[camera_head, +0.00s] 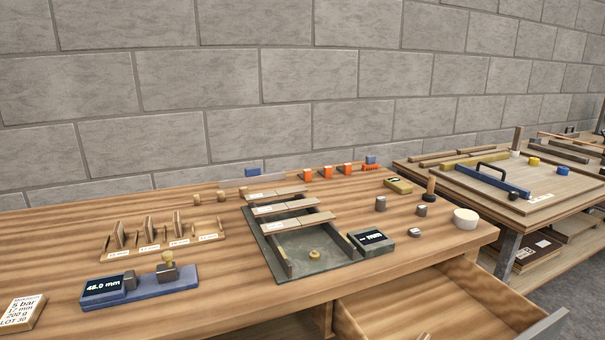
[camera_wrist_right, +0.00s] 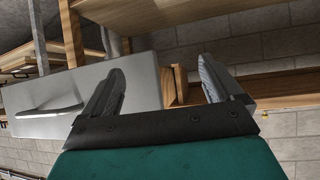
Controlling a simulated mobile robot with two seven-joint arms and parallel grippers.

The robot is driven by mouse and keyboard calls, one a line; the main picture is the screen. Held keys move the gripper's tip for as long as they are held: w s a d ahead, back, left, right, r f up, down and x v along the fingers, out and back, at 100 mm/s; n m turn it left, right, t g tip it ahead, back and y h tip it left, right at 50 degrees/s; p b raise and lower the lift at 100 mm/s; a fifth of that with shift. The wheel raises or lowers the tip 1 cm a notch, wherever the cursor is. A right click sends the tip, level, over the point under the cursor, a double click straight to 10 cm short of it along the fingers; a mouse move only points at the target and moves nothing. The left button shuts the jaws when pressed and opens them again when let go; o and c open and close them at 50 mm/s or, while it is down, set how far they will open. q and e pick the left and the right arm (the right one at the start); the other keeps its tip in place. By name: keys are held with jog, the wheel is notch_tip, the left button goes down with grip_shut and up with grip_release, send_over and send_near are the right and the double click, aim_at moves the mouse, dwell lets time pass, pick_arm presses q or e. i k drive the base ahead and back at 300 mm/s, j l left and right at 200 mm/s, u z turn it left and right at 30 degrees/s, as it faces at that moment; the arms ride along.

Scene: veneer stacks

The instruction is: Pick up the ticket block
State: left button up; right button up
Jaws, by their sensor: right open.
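The ticket block (camera_head: 21,313) is a wooden block with a white printed label reading "5 bar, 17 mm, 200 g, LOT 30". My right gripper (camera_wrist_right: 163,72) shows only in the right wrist view. Its two fingers are apart with nothing between them. The ticket block does not show in that view. My left gripper is in neither view.
A dark tray (camera_head: 318,262) with veneer strips sits mid-bench. An open drawer (camera_head: 440,306) juts out at the front right.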

aim_at(21, 314)
jog(key=u, duration=1.55)
